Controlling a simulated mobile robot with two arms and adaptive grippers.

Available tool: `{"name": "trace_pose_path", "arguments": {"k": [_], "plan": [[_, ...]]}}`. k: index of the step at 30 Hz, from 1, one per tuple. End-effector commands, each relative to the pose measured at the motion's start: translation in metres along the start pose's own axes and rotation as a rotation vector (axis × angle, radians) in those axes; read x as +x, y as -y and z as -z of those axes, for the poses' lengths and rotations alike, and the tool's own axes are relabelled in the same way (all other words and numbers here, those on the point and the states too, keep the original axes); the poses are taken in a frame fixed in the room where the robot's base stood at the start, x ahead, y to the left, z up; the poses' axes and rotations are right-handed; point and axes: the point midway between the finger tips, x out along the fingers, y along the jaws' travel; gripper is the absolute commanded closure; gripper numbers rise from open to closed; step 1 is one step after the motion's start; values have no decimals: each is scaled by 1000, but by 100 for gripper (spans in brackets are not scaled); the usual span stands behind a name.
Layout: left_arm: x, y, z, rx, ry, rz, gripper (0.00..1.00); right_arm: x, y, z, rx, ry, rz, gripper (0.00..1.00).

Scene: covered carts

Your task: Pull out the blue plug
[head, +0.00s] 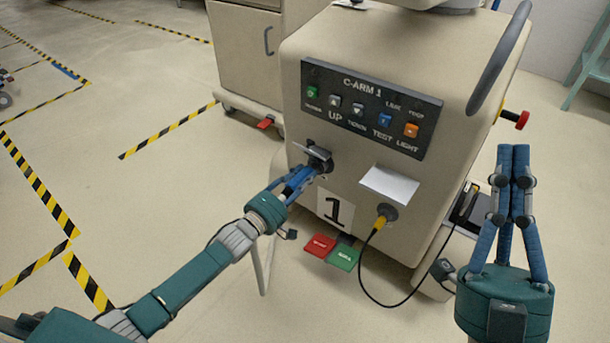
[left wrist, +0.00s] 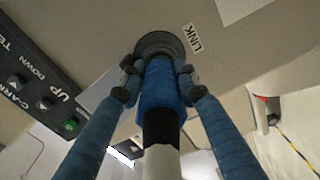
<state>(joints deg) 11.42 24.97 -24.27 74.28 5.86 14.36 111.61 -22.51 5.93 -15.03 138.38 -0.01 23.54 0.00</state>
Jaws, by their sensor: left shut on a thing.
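The blue plug (left wrist: 160,85) sits in a dark round socket (left wrist: 160,42) beside a LINK label in the left wrist view. A black collar and a thick white cable follow behind it. My left gripper (left wrist: 157,67) has one finger on each side of the plug, near the socket, and is shut on it. In the head view my left gripper (head: 312,167) is at the front of the C-ARM 1 cart and largely hides the plug. My right gripper (head: 513,150) is raised at the right, fingertips together, with nothing visible between them.
The cart (head: 455,85) has a button panel (head: 366,107) above the socket. To the right are a white flap (head: 389,186) and a yellow plug (head: 380,222) with a hanging black cable. Red (head: 319,246) and green (head: 343,257) pedals lie below.

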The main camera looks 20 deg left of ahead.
Motion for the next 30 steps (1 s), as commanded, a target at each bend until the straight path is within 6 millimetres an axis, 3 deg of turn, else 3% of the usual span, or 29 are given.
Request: {"name": "trace_pose_path", "arguments": {"k": [30], "plan": [[-11,-2,0,0,0,-3,100,-3,-3,-42,-6,188,-6,100]]}}
